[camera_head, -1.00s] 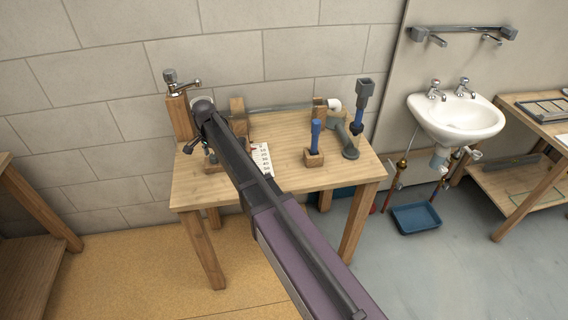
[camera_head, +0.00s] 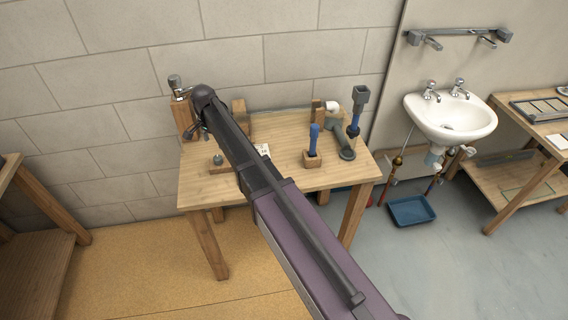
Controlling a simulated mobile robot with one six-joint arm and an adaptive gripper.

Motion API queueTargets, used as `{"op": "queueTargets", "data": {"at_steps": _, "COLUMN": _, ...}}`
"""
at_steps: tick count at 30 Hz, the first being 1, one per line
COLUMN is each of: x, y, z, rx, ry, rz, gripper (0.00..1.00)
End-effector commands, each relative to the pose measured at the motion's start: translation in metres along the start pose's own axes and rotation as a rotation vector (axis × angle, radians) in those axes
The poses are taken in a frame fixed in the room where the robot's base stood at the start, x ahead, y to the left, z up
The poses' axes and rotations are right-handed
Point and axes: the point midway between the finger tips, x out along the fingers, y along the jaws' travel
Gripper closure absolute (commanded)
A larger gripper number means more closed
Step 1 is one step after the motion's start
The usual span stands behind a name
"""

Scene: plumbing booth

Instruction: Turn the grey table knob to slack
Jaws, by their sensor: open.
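A small grey knob (camera_head: 217,159) stands on a low wooden block (camera_head: 224,167) at the left front of the wooden table (camera_head: 205,188). My gripper (camera_head: 196,131) is at the far end of my arm, above the table's left side, up and to the left of the knob and apart from it. It is open and shows no object in it. My arm hides most of the gripper and the middle of the table. I cannot read the knob's setting at this size.
A tap (camera_head: 178,86) sits on a wooden post (camera_head: 184,117) close behind my gripper. A blue-handled tool (camera_head: 313,138) stands in a wooden holder, with grey pipe pieces (camera_head: 341,145) to its right.

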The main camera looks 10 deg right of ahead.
Motion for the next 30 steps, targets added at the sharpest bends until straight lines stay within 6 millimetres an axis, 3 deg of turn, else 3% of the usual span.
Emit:
{"op": "queueTargets", "data": {"at_steps": 20, "x": -0.060, "y": 0.000, "z": 0.000, "rx": 0.000, "ry": -0.001, "rz": 0.000, "gripper": 0.15}}
{"op": "queueTargets", "data": {"at_steps": 30, "x": -0.050, "y": 0.052, "z": -0.008, "rx": -0.108, "ry": -0.001, "rz": 0.000, "gripper": 0.15}}
